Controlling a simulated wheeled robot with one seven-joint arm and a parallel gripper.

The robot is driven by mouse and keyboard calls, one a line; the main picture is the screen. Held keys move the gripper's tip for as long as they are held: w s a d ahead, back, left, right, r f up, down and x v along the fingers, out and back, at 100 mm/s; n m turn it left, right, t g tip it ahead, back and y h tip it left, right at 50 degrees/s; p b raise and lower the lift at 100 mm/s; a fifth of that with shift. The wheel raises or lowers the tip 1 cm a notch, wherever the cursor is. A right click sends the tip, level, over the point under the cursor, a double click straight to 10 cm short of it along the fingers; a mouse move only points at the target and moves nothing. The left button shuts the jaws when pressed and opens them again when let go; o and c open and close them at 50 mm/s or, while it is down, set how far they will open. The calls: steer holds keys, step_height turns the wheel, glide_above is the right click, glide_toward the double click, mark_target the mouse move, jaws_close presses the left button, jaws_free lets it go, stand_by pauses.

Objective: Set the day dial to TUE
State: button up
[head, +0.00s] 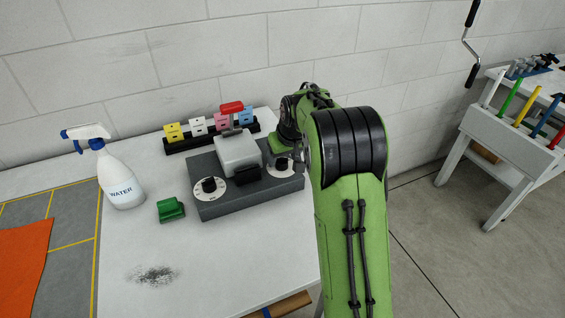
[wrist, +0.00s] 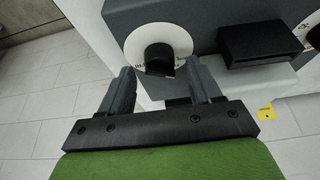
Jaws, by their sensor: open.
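A grey device (head: 225,207) with two dials stands on the white table. Its left dial (head: 209,185) has a black knob on a white marked disc. Its right dial (head: 281,166) is partly hidden by my arm. In the wrist view the dial near my gripper (wrist: 158,58) is a black knob on a white disc, apparently the right one. Its lettering is too small to read, so I cannot tell which day it shows. My gripper (wrist: 161,78) is open, its fingers on either side of the knob's lower side, with no clear contact visible.
A white spray bottle (head: 120,180) and a green block (head: 170,209) stand left of the device. A black box (wrist: 258,43) projects beside the dial. The table's front area is mostly clear.

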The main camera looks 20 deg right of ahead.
steer(key=shift+x, duration=0.95)
steer(key=shift+r, duration=0.1)
steer(key=c, duration=1)
steer(key=shift+m, duration=0.3)
steer(key=m+h, duration=0.1)
steer(key=m, duration=0.2)
steer(key=shift+a+p, duration=0.15)
steer(key=shift+p, duration=0.25)
steer(key=shift+m+g+h+p, duration=0.3)
steer(key=shift+m+h, duration=0.3)
steer(key=shift+m, duration=0.5)
steer(key=shift+w, duration=0.1)
